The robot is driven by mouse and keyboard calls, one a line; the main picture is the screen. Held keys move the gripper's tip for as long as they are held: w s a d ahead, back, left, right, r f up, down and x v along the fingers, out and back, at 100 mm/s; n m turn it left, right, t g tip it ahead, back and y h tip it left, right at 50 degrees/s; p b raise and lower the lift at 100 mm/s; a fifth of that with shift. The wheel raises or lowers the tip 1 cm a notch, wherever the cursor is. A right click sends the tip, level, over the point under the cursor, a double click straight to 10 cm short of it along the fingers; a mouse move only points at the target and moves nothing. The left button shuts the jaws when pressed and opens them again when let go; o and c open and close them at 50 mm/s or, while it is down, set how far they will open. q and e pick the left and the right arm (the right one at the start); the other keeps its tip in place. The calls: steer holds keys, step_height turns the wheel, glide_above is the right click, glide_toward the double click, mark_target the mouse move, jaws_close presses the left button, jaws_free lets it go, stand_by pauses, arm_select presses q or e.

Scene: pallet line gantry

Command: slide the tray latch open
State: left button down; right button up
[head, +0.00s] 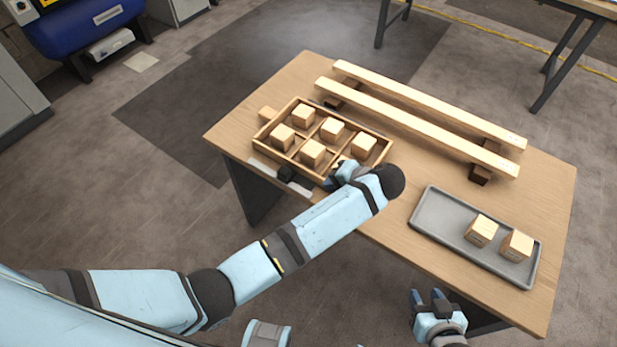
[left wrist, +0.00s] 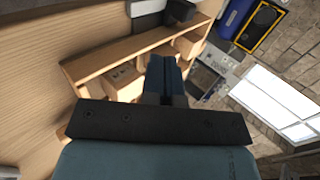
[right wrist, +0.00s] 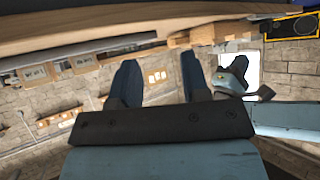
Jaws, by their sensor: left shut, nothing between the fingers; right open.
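A wooden compartment tray (head: 277,116) lies at the left of the table, with wooden cubes in its compartments. Along its front edge runs a pale strip (head: 262,169) carrying a dark block (head: 287,173), which looks like the latch. The dark block also shows at the top of the left wrist view (left wrist: 180,10). My left gripper (head: 333,180) is shut and empty at the tray's front right corner, to the right of the dark block and apart from it. My right gripper (head: 428,297) is open and empty, off the table's front edge.
A grey tray (head: 444,227) with two cubes (head: 481,230) lies at the table's right. Two long wooden rails (head: 415,121) on dark supports run along the back. Bare table (head: 408,171) lies between the rails and the grey tray.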

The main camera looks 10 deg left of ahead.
mark_target(289, 177)
arm_select(q)
steer(key=b+x, duration=0.5)
steer(key=x, duration=0.1)
steer(key=shift+d+f, duration=0.15)
steer(key=shift+f, duration=0.1)
steer(key=b+x, duration=0.3)
steer(key=x, duration=0.1)
steer(key=shift+b, duration=0.3)
steer(key=a+b, duration=0.1)
steer(key=w+a, duration=0.1)
steer(key=a, duration=0.1)
steer(key=shift+a+r+b, duration=0.1)
steer(key=shift+r+b, duration=0.1)
steer(key=shift+b, duration=0.15)
steer(key=shift+w+a+r, duration=0.15)
steer(key=shift+a, duration=0.15)
arm_select(e)
steer(key=f, duration=0.1)
steer(key=a+f, duration=0.1)
steer(key=f, duration=0.1)
steer(key=w+f, duration=0.1)
steer(key=f, duration=0.1)
steer(key=shift+a, duration=0.2)
